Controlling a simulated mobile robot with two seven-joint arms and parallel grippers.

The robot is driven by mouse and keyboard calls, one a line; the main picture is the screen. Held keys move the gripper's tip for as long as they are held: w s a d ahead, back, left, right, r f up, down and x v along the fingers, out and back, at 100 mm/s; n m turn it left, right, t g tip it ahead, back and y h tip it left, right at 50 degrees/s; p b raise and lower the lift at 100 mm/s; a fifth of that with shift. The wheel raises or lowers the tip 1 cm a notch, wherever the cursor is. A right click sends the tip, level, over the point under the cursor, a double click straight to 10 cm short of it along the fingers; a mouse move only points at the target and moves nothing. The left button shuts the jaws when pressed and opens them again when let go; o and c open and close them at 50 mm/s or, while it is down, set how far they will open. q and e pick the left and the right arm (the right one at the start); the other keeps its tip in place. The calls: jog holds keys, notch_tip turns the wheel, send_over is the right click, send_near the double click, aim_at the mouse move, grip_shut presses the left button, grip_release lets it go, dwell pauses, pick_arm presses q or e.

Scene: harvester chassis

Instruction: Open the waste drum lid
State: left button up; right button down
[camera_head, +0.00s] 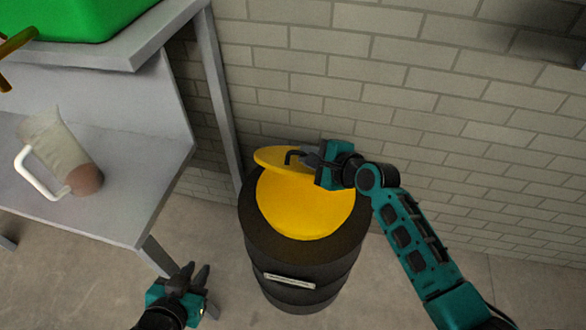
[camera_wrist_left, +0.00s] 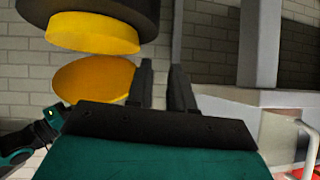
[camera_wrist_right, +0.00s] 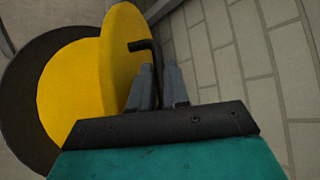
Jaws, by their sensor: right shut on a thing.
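The waste drum (camera_head: 300,262) is a black ribbed barrel with a pale label on its front, standing upright on the floor. Its yellow lid (camera_head: 275,157) is tilted up at the back, near the wall, and a yellow round surface (camera_head: 305,208) shows on the drum top. In the right wrist view the lid (camera_wrist_right: 122,50) stands steeply on edge with a black bent handle (camera_wrist_right: 146,46). My right gripper (camera_head: 305,158) is shut on that handle. My left gripper (camera_head: 195,268) is open and empty, low at the drum's front left. The raised lid also shows in the left wrist view (camera_wrist_left: 95,80).
A grey table (camera_head: 125,205) stands left of the drum, with a clear jug (camera_head: 60,150) lying or tilted on it and a green bin (camera_head: 80,15) on a higher shelf. A brick wall (camera_head: 420,80) is close behind the drum. Floor is free in front.

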pick_arm(q)
jog(key=w+m, duration=0.1)
jog(key=m, duration=0.1)
jog(key=w+d+f+m, duration=0.1)
jog(key=m, duration=0.1)
jog(key=w+d+m, duration=0.1)
jog(key=shift+d+f+m+y, duration=0.15)
jog(key=shift+f+m+y, duration=0.05)
jog(key=shift+m+y, duration=0.2)
grip_shut()
jog(key=m+t+h, duration=0.5)
jog(key=m+t, duration=0.3)
jog(key=m, duration=2.2)
send_near(281, 172)
jog(key=w+d+f, duration=0.1)
jog(key=w+f, duration=0.3)
jog(key=shift+w+d+r, duration=0.2)
jog(key=shift+w+r, duration=0.4)
jog(key=shift+r, duration=0.3)
jog(key=shift+w+d+r, duration=0.2)
jog(key=shift+w+r, duration=0.4)
jog(key=shift+r, duration=0.35)
